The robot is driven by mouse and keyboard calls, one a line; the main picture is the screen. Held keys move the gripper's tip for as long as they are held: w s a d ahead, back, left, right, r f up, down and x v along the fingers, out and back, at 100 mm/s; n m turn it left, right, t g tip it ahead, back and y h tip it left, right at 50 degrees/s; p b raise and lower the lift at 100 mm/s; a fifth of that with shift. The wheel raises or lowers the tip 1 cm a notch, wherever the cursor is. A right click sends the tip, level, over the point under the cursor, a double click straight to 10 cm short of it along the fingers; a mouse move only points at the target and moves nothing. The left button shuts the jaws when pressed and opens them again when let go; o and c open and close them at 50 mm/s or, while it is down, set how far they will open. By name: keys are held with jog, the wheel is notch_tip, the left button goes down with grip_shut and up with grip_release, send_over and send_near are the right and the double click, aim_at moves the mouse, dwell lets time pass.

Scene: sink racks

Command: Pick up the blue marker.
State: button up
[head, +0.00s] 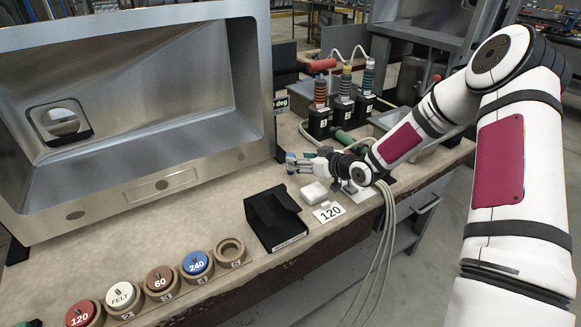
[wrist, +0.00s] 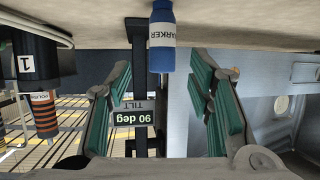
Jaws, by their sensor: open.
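The blue marker (wrist: 161,40), with a white label reading MARKER, shows upside down at the top middle of the wrist view. It stands on the worktop, and its blue side also shows in the head view (head: 291,158). My gripper (wrist: 162,82) is open, its green-padded fingers on either side of the line to the marker. Nothing is between the pads. In the head view my gripper (head: 299,165) is low over the worktop, right beside the marker. I cannot tell whether it touches the marker.
A steel sink (head: 150,100) stands at the left. Several coloured discs (head: 159,279) line the front. Black-based cylinders (head: 343,112) stand behind my gripper.

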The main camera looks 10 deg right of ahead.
aim_at(290, 155)
jog(key=x, duration=0.4)
jog(key=shift+w+a+r, duration=0.2)
jog(key=shift+a+r, duration=0.05)
jog(key=shift+r, duration=0.1)
jog(key=shift+w+a+f, duration=0.2)
jog(key=shift+w, duration=0.25)
grip_shut()
